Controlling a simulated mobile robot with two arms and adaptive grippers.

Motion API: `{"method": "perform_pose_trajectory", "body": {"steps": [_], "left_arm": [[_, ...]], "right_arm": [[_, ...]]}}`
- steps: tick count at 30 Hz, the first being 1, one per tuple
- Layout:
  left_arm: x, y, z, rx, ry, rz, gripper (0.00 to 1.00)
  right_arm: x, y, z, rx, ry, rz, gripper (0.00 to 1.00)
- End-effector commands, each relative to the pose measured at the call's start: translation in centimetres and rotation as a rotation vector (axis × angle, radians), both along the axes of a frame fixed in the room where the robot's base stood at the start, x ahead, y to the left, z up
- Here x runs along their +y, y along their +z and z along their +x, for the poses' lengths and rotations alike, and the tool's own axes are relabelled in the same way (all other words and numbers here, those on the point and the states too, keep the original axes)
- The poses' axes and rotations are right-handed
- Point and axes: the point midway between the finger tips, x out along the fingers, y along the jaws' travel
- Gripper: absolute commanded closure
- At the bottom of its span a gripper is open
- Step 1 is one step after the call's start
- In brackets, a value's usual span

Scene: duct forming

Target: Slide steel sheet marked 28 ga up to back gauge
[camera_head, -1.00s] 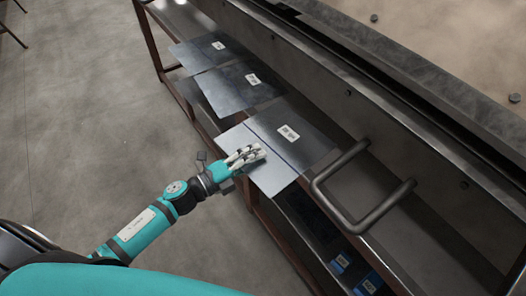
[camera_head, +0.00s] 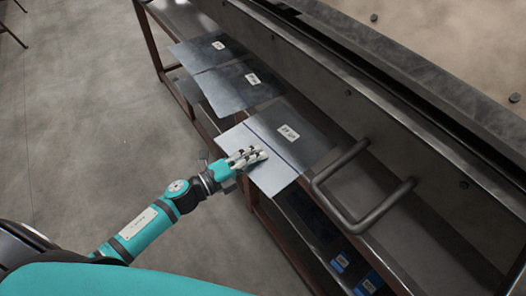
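Three grey steel sheets lie in a row on the shelf along the machine's front: a far one (camera_head: 195,52), a middle one (camera_head: 225,88) and a near one (camera_head: 312,146). Each has a white label, too small to read surely, so I cannot tell which is 28 ga. The near sheet has a dark line across it and a lighter strip towards me. My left gripper (camera_head: 262,153) is over that strip, its fingers at or just above the surface. I cannot tell whether it is open or shut on the edge. My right gripper is out of view. I cannot make out a back gauge.
A U-shaped metal handle (camera_head: 349,219) sticks out from the machine (camera_head: 335,75) just right of the near sheet. A lower shelf holds dark sheets with blue labels (camera_head: 340,262). The concrete floor (camera_head: 90,110) at left is clear.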

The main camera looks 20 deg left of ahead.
Motion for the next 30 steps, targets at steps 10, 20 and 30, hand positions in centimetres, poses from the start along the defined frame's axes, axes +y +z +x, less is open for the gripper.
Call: {"method": "perform_pose_trajectory", "body": {"steps": [10,20,30], "left_arm": [[0.0,0.9,0.0,-0.002,-0.001,0.0,1.0],[0.5,1.2,-0.6,0.0,0.0,0.0,1.0],[3.0,1.2,-3.8,0.001,0.0,0.0,1.0]], "right_arm": [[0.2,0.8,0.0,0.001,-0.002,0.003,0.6],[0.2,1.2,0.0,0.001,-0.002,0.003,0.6],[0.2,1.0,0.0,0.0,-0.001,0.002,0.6]]}}
